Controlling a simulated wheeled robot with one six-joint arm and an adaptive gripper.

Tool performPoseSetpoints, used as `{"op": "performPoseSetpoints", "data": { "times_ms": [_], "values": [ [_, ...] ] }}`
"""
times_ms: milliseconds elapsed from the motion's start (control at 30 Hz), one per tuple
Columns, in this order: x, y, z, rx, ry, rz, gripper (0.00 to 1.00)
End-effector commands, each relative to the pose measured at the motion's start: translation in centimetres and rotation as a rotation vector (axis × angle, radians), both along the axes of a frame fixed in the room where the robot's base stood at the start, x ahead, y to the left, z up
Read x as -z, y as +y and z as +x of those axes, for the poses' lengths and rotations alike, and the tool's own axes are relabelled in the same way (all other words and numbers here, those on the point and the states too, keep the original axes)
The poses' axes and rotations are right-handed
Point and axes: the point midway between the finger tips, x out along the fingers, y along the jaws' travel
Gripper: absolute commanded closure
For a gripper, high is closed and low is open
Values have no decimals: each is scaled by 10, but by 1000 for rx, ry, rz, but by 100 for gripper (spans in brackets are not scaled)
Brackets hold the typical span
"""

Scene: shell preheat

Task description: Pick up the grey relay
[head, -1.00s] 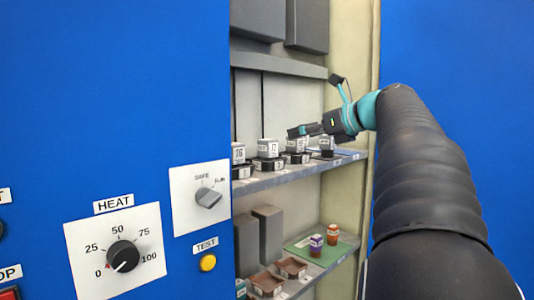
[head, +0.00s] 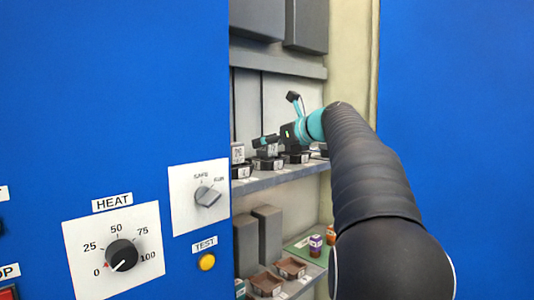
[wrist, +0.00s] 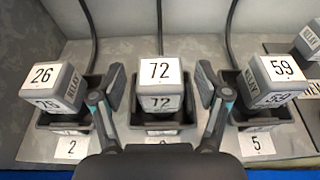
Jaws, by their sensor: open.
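In the wrist view a grey relay marked 72 (wrist: 160,72) stands in a black socket (wrist: 158,120) in the middle. A grey relay marked 26 (wrist: 54,82) stands in a socket to its left and one marked 59 (wrist: 272,80) in a socket to its right. My gripper (wrist: 160,90) is open, with one finger on each side of relay 72. Nothing is clamped. In the head view my gripper (head: 266,141) is at the upper shelf, over the row of relays, and my arm hides the right end of that row.
Neighbouring sockets and relays stand close to both fingers, and dark cables run up behind the relays. On the lower shelf (head: 306,270) a purple relay (head: 315,245) and an orange one (head: 331,234) stand on a green mat, near two brown trays. A blue panel with a heat dial (head: 122,255) is at the left.

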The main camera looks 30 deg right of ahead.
Motion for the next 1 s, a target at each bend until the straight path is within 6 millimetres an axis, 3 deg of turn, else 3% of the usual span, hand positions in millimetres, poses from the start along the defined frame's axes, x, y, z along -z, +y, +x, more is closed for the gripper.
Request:
{"op": "performPoseSetpoints", "data": {
  "times_ms": [300,500,567,600,1000],
  "values": [
    [3,3,9,1,1,-2,25],
    [3,3,9,0,1,-1,75],
    [3,3,9,0,1,-1,90],
    [3,3,9,0,1,-1,93],
    [-6,3,9,0,-1,-3,93]
  ]
}}
